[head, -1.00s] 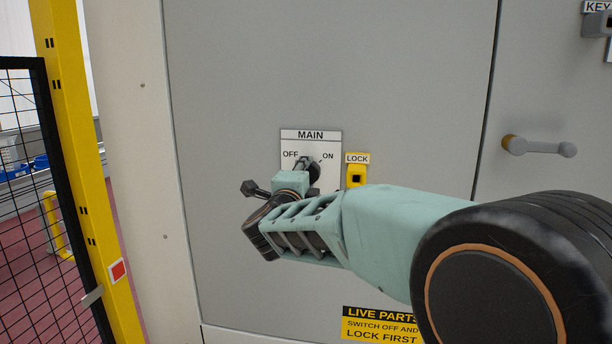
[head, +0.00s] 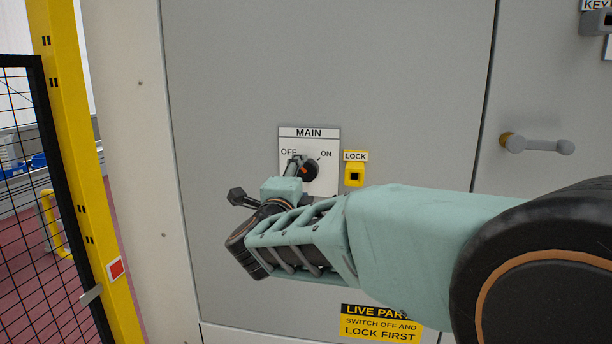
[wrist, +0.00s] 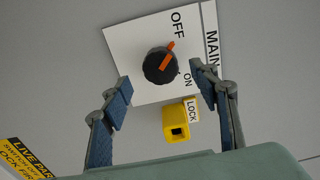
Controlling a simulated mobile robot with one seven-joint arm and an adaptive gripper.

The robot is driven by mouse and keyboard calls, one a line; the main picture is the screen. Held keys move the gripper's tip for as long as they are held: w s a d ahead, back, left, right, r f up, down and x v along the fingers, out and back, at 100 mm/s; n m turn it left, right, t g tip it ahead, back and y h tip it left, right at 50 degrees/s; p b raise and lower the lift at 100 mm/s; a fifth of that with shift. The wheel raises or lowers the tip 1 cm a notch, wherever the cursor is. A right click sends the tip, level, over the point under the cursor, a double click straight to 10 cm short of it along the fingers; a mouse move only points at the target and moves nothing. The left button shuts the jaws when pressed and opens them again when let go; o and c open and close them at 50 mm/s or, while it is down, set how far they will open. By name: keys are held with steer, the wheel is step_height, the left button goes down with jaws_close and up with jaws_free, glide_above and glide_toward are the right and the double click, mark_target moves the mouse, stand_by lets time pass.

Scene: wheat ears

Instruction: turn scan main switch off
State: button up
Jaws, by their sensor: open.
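The main switch is a round black knob (head: 311,170) with an orange pointer on a white plate (head: 330,185) marked MAIN, OFF and ON. In the wrist view the knob (wrist: 158,68) shows whole, and its orange pointer is turned toward the OFF label. My gripper (wrist: 174,76) is open and empty, its fingers spread wide on either side of the view, with the knob ahead between them and apart from both. In the head view my gripper (head: 292,168) is at the plate's left side, and its hand hides the plate's lower left part.
A yellow lock block (head: 354,174) sits right of the plate, close to a finger in the wrist view. A yellow warning label (head: 381,323) is below. A grey door handle (head: 537,144) sticks out at right. A yellow post (head: 75,150) with black mesh stands at left.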

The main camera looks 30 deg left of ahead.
steer(key=v, duration=0.7)
